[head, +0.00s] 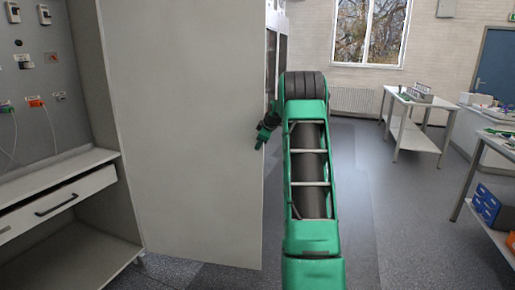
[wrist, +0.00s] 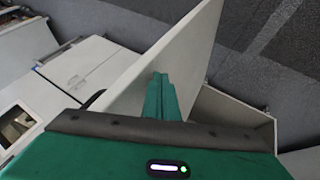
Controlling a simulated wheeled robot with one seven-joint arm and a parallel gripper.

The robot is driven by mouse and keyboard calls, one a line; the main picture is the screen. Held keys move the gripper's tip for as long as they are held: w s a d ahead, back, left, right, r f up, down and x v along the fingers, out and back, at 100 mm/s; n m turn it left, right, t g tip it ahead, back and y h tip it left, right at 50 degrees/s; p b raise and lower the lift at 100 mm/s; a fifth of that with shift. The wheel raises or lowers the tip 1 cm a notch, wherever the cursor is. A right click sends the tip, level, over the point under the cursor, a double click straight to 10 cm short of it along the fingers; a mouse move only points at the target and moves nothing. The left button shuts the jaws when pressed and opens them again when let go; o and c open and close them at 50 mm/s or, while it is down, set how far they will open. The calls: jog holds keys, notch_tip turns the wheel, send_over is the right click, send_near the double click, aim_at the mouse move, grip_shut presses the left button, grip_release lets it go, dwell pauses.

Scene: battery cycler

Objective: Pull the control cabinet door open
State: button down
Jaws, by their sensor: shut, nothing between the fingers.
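The control cabinet door appears as a large pale panel (head: 195,130) left of my arm in the head view. In the wrist view the door (wrist: 170,52) stands out at an angle from the cabinet row, so it looks swung open. My gripper (head: 259,145) is by the door's right edge in the head view. Its green fingers (wrist: 161,88) are together and empty, close to the door's face in the wrist view; I cannot tell whether they touch it. A dark curved piece (wrist: 94,99), perhaps the handle, shows left of the door. The cabinet's inside is hidden in the head view.
A grey bench unit with a drawer (head: 58,200) and a panel of sockets (head: 35,90) stands at the left. White tables (head: 415,137) stand at the right. Blue bins (head: 487,203) are on a low shelf. The floor (head: 390,235) right of my arm is clear.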

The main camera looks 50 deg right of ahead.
jog(key=s+a+r, duration=0.5)
jog(key=s+r, duration=0.3)
dwell(0.5)
jog(key=shift+a, duration=0.1)
